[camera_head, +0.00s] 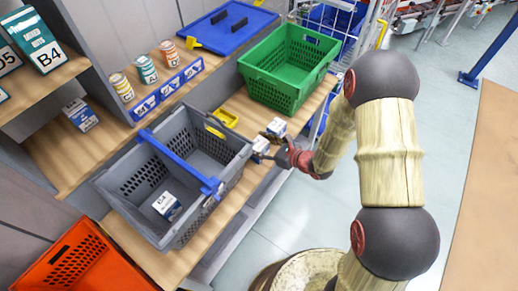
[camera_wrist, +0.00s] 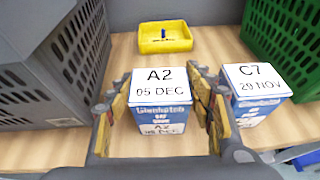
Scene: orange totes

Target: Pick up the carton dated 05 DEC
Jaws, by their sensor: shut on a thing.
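The carton marked A2 05 DEC (camera_wrist: 160,84) is white on top with blue sides and stands upright on the wooden shelf in the wrist view. My gripper (camera_wrist: 159,98) is shut on it, with one finger along its left side and one along its right. In the head view the same carton (camera_head: 260,145) is at the tip of my gripper (camera_head: 268,153), between the grey and green totes. Its lower part is partly hidden there. A similar carton marked C7 29 NOV (camera_wrist: 256,82) stands close to the right finger; it also shows in the head view (camera_head: 276,127).
A yellow tray (camera_wrist: 165,38) lies behind the cartons. The grey tote (camera_head: 110,183) holds another carton (camera_head: 167,206) and has a blue bar across it. The green tote (camera_head: 272,82) stands at the back. Shelves with cans (camera_head: 146,69) line the left.

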